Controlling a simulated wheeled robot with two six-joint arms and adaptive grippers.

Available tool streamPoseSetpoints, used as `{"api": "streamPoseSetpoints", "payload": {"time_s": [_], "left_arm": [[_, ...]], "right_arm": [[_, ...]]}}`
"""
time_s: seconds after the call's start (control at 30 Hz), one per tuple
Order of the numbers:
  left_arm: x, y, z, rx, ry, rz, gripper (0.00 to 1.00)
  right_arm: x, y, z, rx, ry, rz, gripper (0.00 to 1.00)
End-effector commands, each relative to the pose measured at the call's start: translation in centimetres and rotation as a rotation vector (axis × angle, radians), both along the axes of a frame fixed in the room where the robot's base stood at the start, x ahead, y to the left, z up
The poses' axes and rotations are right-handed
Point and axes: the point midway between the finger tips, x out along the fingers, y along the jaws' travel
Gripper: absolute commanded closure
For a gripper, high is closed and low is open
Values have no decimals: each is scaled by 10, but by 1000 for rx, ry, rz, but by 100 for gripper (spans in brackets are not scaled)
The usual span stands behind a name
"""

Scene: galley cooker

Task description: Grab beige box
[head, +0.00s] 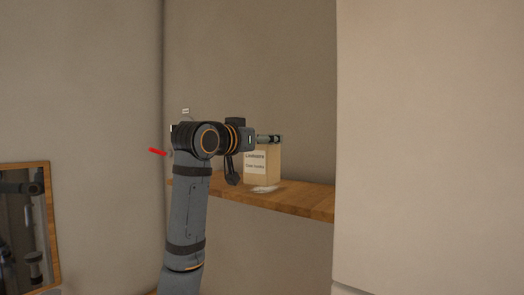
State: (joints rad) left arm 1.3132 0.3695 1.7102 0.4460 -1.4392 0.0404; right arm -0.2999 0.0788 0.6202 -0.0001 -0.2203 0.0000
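The beige box (273,164) stands upright on a wooden shelf (305,198) in the head view, with a white printed label on its front. My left gripper (251,155) is at the box's upper left. One dark finger hangs down left of the box and the other part reaches right across its top edge, so the gripper looks open. I cannot tell whether it touches the box. The wrist hides a little of the box's upper left. My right gripper is not in view.
A small white flat thing (264,189) lies on the shelf in front of the box. A red rod-like thing (157,151) shows left of my arm. A pale panel (430,140) bounds the shelf on the right. A wood-framed mirror (52,230) is at lower left.

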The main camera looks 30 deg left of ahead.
Motion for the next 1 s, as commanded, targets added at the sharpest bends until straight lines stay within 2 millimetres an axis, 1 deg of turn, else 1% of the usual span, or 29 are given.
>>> {"api": "streamPoseSetpoints", "payload": {"time_s": [0.13,0.3,0.4,0.5,0.6,0.7,1.0], "left_arm": [[-3,-2,41,-2,-8,-5,86],[-2,-2,97,0,-4,-5,86],[-2,-2,124,0,-3,-4,86],[-2,-1,143,1,-1,-4,86],[-1,-1,156,0,-1,-2,86],[-1,-1,162,2,0,-2,86],[0,-1,163,2,-1,-2,86]], "right_arm": [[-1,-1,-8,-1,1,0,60],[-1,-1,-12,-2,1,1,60],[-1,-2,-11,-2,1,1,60],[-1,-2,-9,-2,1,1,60],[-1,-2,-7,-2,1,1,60],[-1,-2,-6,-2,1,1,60],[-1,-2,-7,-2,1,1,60]]}}
